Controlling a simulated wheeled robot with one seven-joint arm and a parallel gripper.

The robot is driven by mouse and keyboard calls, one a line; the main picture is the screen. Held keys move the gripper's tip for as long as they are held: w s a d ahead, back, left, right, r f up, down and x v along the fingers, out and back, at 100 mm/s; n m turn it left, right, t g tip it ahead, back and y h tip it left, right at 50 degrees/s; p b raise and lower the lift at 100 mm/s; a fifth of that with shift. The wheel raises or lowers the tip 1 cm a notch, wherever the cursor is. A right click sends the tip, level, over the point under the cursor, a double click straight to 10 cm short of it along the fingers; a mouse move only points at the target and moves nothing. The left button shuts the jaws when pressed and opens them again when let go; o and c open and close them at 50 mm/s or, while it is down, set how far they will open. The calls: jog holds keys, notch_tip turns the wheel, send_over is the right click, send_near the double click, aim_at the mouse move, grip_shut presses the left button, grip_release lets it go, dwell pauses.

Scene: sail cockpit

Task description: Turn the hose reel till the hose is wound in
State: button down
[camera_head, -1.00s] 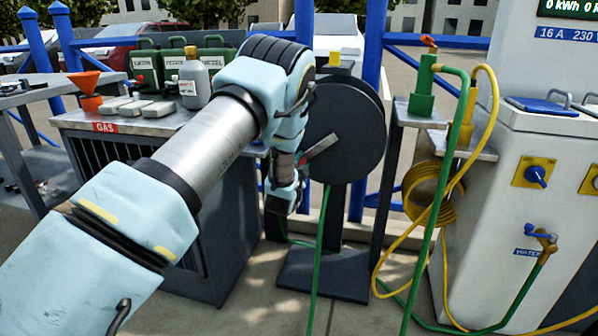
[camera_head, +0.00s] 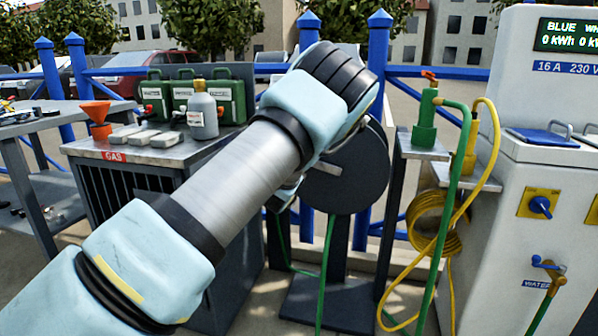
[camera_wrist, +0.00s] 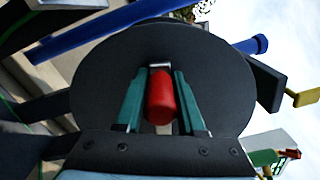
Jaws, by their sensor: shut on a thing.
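The hose reel is a dark round disc (camera_head: 345,185) on a post, partly hidden behind my arm in the head view. The disc (camera_wrist: 95,75) fills much of the wrist view. My gripper (camera_wrist: 160,98) has its teal fingers on both sides of a red crank handle (camera_wrist: 160,96) and is shut on it, in front of the disc. In the head view my wrist hides the handle, and a grey crank bar (camera_head: 322,169) shows at the disc's middle. The green hose (camera_head: 326,262) hangs from the reel down to the ground.
A gas cabinet (camera_head: 105,152) with cans and a grey bottle (camera_head: 201,112) stands left. At right are a stand with a green hose fitting (camera_head: 425,125), a coiled yellow cable (camera_head: 432,225) and a white service pillar (camera_head: 515,165). Blue railing (camera_head: 440,70) runs behind.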

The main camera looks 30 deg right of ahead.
jog(key=s+d+r+m, duration=0.4)
jog(key=r+m, duration=0.3)
jog(key=m, duration=0.3)
jog(key=shift+d, duration=0.1)
dwell(0.3)
jog(key=c, duration=0.8)
grip_release()
jog(key=shift+o, duration=1.1)
jog(key=shift+r, duration=0.1)
jog(key=v, duration=1)
jog(key=shift+s+a+p, duration=0.25)
jog(key=shift+s+p, duration=0.1)
